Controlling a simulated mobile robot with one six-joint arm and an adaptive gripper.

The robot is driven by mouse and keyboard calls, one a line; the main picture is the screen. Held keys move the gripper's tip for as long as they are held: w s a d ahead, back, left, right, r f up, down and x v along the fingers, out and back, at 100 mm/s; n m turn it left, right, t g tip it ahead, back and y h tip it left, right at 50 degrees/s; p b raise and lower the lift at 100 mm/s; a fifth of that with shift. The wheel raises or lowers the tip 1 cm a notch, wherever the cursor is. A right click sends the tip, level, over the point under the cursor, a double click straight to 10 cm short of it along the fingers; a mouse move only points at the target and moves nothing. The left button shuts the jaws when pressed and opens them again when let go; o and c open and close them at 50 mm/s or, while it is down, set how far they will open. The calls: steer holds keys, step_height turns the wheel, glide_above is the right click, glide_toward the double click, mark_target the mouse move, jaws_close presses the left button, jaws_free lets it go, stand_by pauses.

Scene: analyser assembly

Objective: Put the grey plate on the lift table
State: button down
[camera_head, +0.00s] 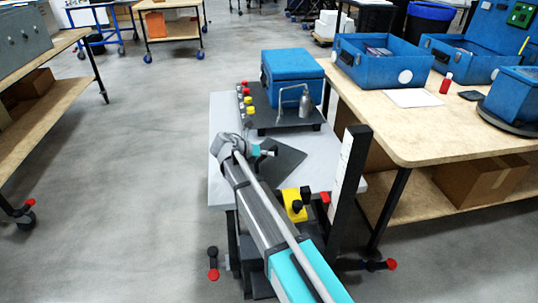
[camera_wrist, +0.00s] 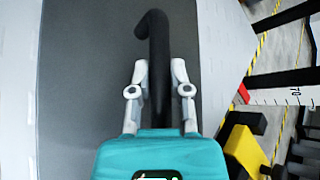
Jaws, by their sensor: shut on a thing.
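The dark grey plate (camera_head: 284,163) is over the light top of the lift table (camera_head: 225,112), toward its near half. In the wrist view the plate (camera_wrist: 85,90) fills the left and middle, with a black hooked handle (camera_wrist: 157,28) rising from it. My gripper (camera_wrist: 157,85) is shut on this handle, one finger on each side. In the head view my gripper (camera_head: 264,151) is at the plate's left part, and my arm hides some of it. I cannot tell whether the plate rests on the table or hangs just above it.
A blue box (camera_head: 292,70) on a dark base, with red and yellow knobs and a metal fixture, stands at the table's far end. A yellow block (camera_head: 295,205) and black post (camera_head: 349,185) stand at the near edge. A wooden workbench (camera_head: 430,125) adjoins on the right.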

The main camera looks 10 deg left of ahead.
steer(key=c, duration=0.6)
jaws_free()
steer(key=shift+r, duration=0.1)
steer(key=shift+p+v, duration=3.2)
steer(key=shift+v, duration=2.8)
steer(key=shift+s, duration=0.1)
